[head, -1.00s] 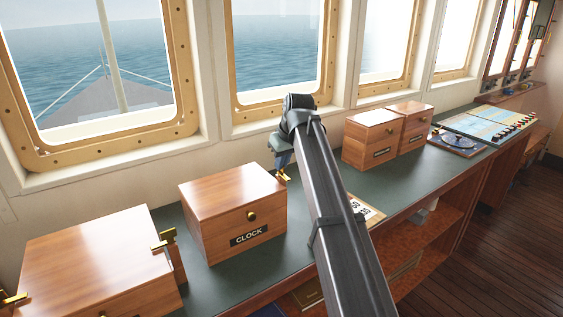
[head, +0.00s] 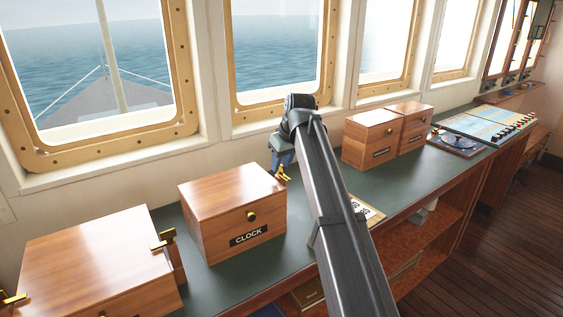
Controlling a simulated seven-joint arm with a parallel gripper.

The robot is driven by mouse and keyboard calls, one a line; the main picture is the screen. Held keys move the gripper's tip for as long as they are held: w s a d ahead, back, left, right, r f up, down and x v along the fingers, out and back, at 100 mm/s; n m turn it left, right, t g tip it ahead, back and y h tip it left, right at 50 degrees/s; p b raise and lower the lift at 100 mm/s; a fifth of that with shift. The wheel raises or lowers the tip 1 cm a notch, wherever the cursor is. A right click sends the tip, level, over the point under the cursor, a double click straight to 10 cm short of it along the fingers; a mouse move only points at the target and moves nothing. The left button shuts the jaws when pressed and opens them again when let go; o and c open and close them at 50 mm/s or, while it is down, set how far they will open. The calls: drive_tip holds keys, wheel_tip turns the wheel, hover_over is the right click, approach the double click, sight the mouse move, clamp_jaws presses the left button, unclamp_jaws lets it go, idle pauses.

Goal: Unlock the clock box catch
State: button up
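The wooden clock box (head: 218,215) stands on the green counter left of my arm. It has a "CLOCK" label (head: 249,235) and a round brass knob (head: 252,216) on its front, and its lid is down. A small brass catch (head: 284,174) shows at the box's right side, near the top edge. My gripper (head: 281,161) is at that catch, pointing down beside the box's back right corner. It is small and partly hidden by my arm, so I cannot tell whether its fingers are open, shut or touching the catch.
A larger wooden box (head: 95,262) with brass catches (head: 163,239) stands at the left. Two small wooden boxes (head: 372,138) stand beyond my arm, with a chart panel (head: 486,124) farther right.

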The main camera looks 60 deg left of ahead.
drive_tip(key=v, duration=1.4)
drive_tip(key=shift+f, duration=0.15)
